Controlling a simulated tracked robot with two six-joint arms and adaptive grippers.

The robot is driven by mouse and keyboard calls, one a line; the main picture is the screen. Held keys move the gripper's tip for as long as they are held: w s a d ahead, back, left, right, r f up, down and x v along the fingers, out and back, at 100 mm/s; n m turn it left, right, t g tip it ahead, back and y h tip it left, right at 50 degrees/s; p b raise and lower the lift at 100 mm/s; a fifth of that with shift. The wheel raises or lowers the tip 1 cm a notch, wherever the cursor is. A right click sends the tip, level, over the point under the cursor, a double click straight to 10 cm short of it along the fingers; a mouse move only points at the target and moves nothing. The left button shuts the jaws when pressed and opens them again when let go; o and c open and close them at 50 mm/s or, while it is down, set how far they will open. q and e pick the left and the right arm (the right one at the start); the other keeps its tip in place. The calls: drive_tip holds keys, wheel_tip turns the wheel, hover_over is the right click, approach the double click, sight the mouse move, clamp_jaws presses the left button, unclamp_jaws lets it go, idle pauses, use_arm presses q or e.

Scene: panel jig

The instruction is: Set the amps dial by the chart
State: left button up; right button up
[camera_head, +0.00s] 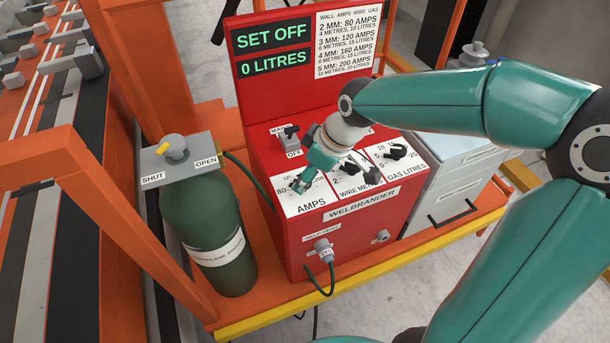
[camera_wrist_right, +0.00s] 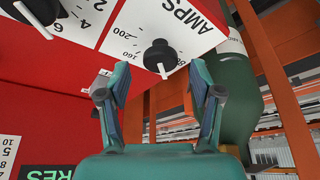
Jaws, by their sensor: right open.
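The red welder's amps dial (camera_head: 299,186) is a black knob on a white plate, partly covered by my right gripper (camera_head: 311,172) in the head view. In the right wrist view the amps dial (camera_wrist_right: 158,55) shows whole, its white pointer line towards the picture's bottom; its exact setting is unclear. My right gripper (camera_wrist_right: 160,82) is open, its fingers short of the knob and on either side of it, with nothing between them. The chart (camera_head: 348,40) pairs 2 mm with 80 amps, 3 with 120, 4 with 160, 5 with 200. My left gripper is out of view.
The wire dial (camera_head: 347,168) and gas dial (camera_head: 396,152) sit right of the amps dial. The display (camera_head: 272,46) reads SET OFF, 0 LITRES. A green gas cylinder (camera_head: 207,225) with a valve stands left. An orange frame (camera_head: 90,190) crosses the left side.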

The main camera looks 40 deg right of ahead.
drive_tip(key=shift+x, duration=1.1)
drive_tip(key=c, duration=1.1)
drive_tip(key=m+b, duration=0.2)
drive_tip(key=m+h+b, duration=0.1)
drive_tip(key=b, duration=0.1)
drive_tip(key=shift+a+f+m+t, duration=0.15)
drive_tip(key=shift+m+t, duration=0.15)
drive_tip(key=shift+m, duration=0.1)
drive_tip(key=shift+r+m+h+b, duration=0.2)
drive_tip(key=shift+m+h+b, duration=0.25)
drive_tip(key=shift+m, duration=0.15)
drive_tip(key=o, duration=1.1)
